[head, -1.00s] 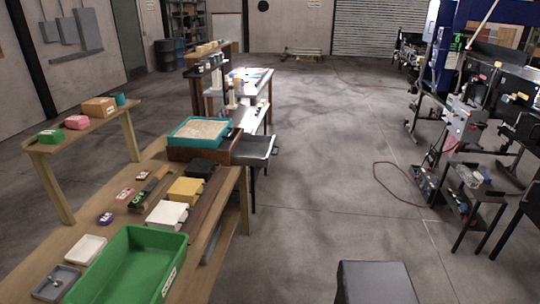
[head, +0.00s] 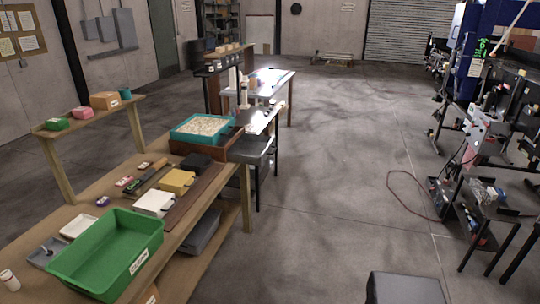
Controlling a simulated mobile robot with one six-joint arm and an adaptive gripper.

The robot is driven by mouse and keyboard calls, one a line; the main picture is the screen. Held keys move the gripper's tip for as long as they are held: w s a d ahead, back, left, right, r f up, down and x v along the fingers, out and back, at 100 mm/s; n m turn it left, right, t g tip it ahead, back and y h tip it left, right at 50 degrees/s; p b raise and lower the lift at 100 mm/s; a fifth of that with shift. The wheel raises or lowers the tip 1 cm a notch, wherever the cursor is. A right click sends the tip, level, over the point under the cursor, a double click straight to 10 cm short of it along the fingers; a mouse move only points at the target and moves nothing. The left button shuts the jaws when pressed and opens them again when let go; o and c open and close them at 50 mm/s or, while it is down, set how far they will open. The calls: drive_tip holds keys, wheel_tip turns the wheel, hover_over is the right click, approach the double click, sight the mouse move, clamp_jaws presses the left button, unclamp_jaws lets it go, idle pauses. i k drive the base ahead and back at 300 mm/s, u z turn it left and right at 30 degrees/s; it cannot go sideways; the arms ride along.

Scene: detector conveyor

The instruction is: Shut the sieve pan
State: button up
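A teal square frame (head: 187,137) with a pale, grainy surface inside sits on a brown wooden box (head: 180,148), at the far end of the long wooden bench. It may be the sieve pan, but I cannot tell for sure. I also cannot tell from here whether it is open or shut. My gripper is not in view.
The wooden bench (head: 127,188) fills the left side. It holds a green bin (head: 84,269), a white box (head: 154,202), a yellow box (head: 177,181) and small items. A raised shelf (head: 72,124) stands at its back. Open floor (head: 330,190) lies to the right. Machinery (head: 475,140) lines the far right.

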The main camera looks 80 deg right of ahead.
sight(249, 148)
drive_tip(key=k, duration=1.25)
drive_tip(key=z, duration=2.1)
drive_tip(key=i, duration=1.2)
